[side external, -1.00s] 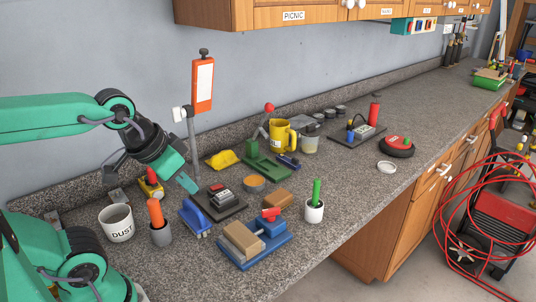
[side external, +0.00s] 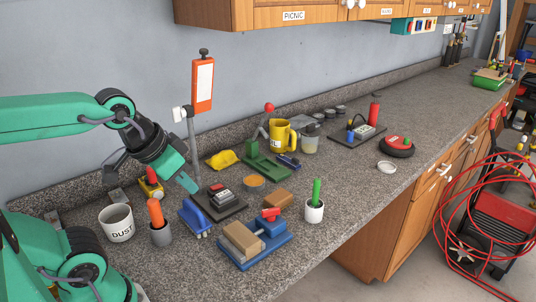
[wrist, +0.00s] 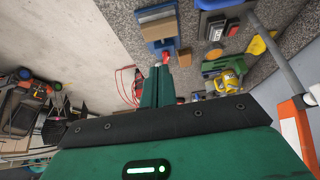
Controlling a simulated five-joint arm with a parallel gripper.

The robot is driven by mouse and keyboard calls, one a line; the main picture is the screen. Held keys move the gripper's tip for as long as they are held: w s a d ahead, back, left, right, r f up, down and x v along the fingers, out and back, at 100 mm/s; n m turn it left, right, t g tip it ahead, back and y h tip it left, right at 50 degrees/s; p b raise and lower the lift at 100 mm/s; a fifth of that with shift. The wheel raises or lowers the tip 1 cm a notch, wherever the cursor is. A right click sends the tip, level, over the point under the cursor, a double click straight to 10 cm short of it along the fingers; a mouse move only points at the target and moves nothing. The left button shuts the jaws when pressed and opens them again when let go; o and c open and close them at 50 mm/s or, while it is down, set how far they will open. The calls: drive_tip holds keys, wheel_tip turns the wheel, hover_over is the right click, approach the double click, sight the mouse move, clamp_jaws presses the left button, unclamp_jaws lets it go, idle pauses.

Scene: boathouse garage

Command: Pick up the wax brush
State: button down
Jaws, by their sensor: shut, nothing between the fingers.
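I cannot tell for certain which item is the wax brush. A blue brush-like tool (side external: 196,217) with a raised handle lies on the counter in the side view. An orange-handled tool (side external: 156,213) stands in a grey cup (side external: 161,235) to its left, and a green-handled one (side external: 316,190) stands in a white cup (side external: 314,211) to its right. My gripper (side external: 190,185) is shut and empty, above the counter and behind the blue tool in the picture. In the wrist view the gripper's shut fingers (wrist: 163,82) point toward the counter items.
A white DUST mug (side external: 116,223) stands left of the grey cup. A black device on a dark base (side external: 221,200) and a blue clamp with a wood block (side external: 250,244) crowd the right. An orange board on a post (side external: 202,85) rises behind. The counter's right front is clear.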

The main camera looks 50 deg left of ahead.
drive_tip(key=c, duration=2.1)
unclamp_jaws()
drive_tip(key=o, duration=0.8)
